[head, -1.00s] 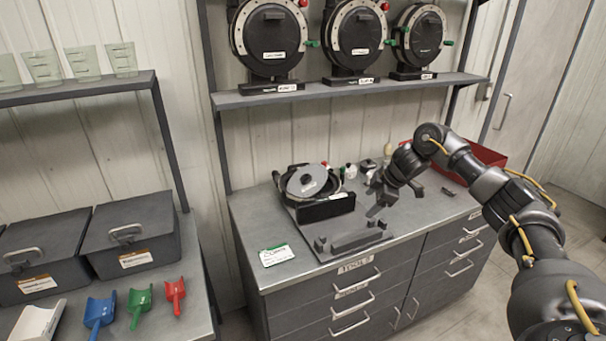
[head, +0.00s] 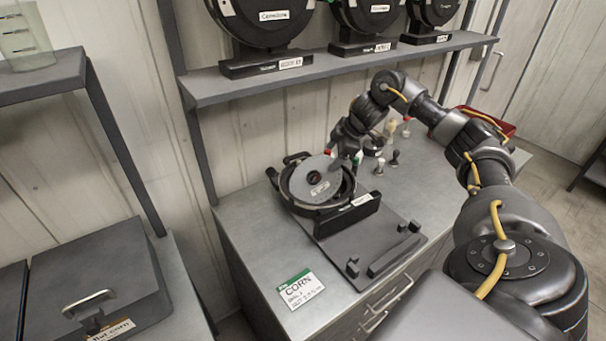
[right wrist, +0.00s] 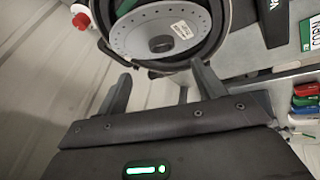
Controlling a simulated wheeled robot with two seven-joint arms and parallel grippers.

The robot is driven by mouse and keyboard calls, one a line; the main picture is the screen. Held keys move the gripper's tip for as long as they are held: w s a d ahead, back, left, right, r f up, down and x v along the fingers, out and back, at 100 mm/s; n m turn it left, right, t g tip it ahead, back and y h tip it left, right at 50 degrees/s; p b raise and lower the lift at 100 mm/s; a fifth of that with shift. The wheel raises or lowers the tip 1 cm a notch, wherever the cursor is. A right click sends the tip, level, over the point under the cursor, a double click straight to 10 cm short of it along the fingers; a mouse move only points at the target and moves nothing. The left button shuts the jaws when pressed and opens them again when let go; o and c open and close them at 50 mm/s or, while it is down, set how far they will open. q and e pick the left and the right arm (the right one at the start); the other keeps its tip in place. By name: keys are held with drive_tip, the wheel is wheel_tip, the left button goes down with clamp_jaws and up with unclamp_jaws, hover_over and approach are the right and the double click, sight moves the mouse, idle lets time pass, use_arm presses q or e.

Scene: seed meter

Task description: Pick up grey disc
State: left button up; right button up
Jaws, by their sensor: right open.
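The grey disc (head: 303,181) sits tilted in a round black housing (head: 298,209) on the bench, with a dark hub and a small white label on its face. In the right wrist view the disc (right wrist: 135,41) shows beyond the fingers, ringed by many small holes. My right gripper (head: 346,157) is at the disc's upper right edge in the head view. In the right wrist view its two fingers (right wrist: 161,88) are apart with nothing between them, pointing at the disc's near rim. Whether they touch it I cannot tell. My left gripper is out of view.
A corn card (head: 301,289) lies on the bench at front left. A dark base plate (head: 372,247) with raised blocks lies in front of the housing. Small bottles and knobs (head: 379,168) stand behind right. A shelf (head: 240,88) with round black units hangs above.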

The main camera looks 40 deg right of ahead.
sight(318, 172)
drive_tip(key=x, duration=0.2)
drive_tip(key=p+x, duration=0.1)
drive_tip(key=x, duration=0.2)
drive_tip(key=shift+w+a, duration=0.1)
drive_tip(key=shift+a, duration=0.15)
drive_tip(key=shift+w+f, duration=0.45)
drive_tip(key=shift+w, duration=0.05)
drive_tip(key=shift+s+d+r+p, duration=0.2)
drive_tip(key=shift+s+p, duration=0.15)
drive_tip(key=shift+s, duration=0.15)
drive_tip(key=shift+w+a+f+p, duration=0.15)
drive_tip(key=shift+a+f+p, duration=0.15)
drive_tip(key=shift+f+p, duration=0.5)
drive_tip(key=shift+w+a+f+p, duration=0.25)
drive_tip(key=shift+w+f+p, duration=0.25)
drive_tip(key=shift+w+f, duration=0.65)
drive_tip(key=shift+f, duration=0.25)
drive_tip(key=shift+s+d, duration=0.15)
drive_tip(key=shift+s, duration=0.15)
drive_tip(key=shift+w, duration=0.2)
drive_tip(key=c, duration=1.1)
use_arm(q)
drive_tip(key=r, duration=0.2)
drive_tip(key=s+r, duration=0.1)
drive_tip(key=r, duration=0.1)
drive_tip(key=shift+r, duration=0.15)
use_arm(e)
drive_tip(key=shift+s, duration=0.1)
